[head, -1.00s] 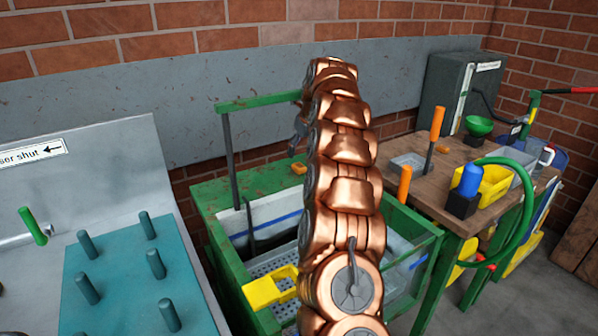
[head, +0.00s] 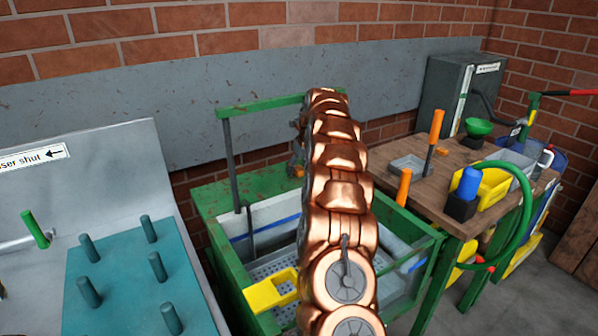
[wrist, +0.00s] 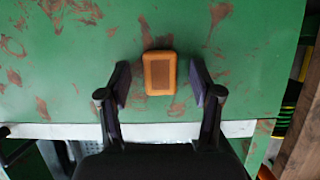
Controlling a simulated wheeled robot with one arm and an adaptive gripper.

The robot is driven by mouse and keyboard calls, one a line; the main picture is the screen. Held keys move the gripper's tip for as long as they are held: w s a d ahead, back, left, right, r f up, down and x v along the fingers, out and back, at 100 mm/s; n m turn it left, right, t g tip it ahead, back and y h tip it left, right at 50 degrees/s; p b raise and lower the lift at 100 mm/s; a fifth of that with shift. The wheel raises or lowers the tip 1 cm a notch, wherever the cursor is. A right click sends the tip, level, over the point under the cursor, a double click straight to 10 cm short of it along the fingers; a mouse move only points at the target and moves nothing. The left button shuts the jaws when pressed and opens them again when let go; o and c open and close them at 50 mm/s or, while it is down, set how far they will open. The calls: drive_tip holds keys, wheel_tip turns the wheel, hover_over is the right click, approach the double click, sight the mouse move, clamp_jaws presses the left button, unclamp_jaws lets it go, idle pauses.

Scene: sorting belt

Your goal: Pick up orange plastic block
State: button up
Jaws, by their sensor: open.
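The orange plastic block (wrist: 160,73) lies flat on the green, scuffed ledge (wrist: 60,60) in the wrist view. My gripper (wrist: 159,82) is open, with one dark finger on each side of the block and a gap on both sides. In the head view my gripper (head: 297,158) is a small shape beside my copper arm, down at the back ledge of the green tank. There the block is mostly hidden by the gripper and hard to make out.
The green-framed tank (head: 205,208) has a sunken basin and a yellow part (head: 268,291) at its front. A wooden bench (head: 430,178) with a yellow bin (head: 493,187) and a blue-topped bottle stands right. A pegged teal board (head: 120,280) is left.

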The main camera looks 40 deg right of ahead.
sight(297, 166)
drive_tip(key=c, duration=1.2)
drive_tip(key=shift+r, duration=0.15)
drive_tip(key=shift+r, duration=1.7)
drive_tip(key=shift+s+a+r+b, duration=0.25)
drive_tip(key=shift+s+a+b, duration=0.3)
drive_tip(key=shift+s+a, duration=1.25)
drive_tip(key=shift+s+a+r+b, duration=0.25)
drive_tip(key=shift+s+a+b, duration=0.45)
drive_tip(key=shift+s, duration=2.15)
drive_tip(key=shift+s+a+r+b, duration=0.3)
drive_tip(key=shift+s+a, duration=1.15)
drive_tip(key=shift+s, duration=0.85)
